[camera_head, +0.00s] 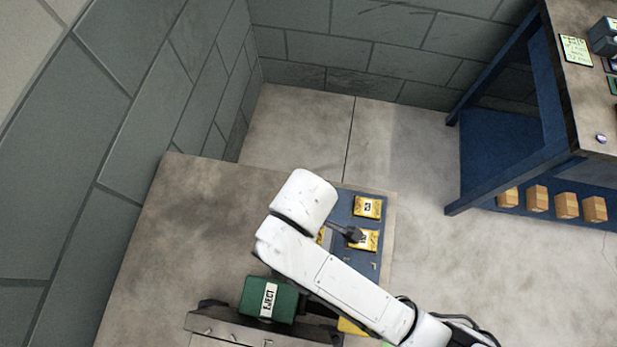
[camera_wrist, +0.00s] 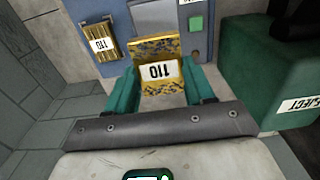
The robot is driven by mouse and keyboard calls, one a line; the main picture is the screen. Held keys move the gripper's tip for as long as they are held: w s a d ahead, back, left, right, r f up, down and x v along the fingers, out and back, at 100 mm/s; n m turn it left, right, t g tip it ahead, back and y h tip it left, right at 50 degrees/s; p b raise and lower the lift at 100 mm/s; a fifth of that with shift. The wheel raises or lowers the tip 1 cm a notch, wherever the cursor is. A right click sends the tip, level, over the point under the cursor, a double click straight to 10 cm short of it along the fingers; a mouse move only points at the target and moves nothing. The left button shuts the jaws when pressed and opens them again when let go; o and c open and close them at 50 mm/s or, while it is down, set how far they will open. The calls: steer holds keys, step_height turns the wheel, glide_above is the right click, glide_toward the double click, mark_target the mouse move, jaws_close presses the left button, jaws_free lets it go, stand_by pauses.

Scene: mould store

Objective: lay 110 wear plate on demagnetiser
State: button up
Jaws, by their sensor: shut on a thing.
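My gripper (camera_wrist: 160,72) is shut on a mottled yellow wear plate (camera_wrist: 172,88) with a white label reading 110, held between its green fingers in the wrist view. Another yellow plate (camera_wrist: 97,44), its label also appearing to read 110, lies at upper left on a blue panel (camera_wrist: 113,68). Whether the held plate touches the surface behind it cannot be told. In the head view my white arm hides the gripper and the held plate. I cannot make out for sure which part is the demagnetiser.
Yellow plates (camera_head: 367,207) lie on the blue panel (camera_head: 346,203). The bench top (camera_head: 200,215) is bare at left. A blue-framed table (camera_head: 588,110) stands at right.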

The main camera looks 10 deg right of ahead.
steer(key=shift+f, duration=3.8)
steer(key=shift+f, duration=0.25)
steer(key=o, duration=1.1)
steer(key=shift+o, duration=0.2)
step_height(320, 180, up, 12)
steer(key=shift+r+p, duration=0.25)
steer(key=shift+p, duration=0.65)
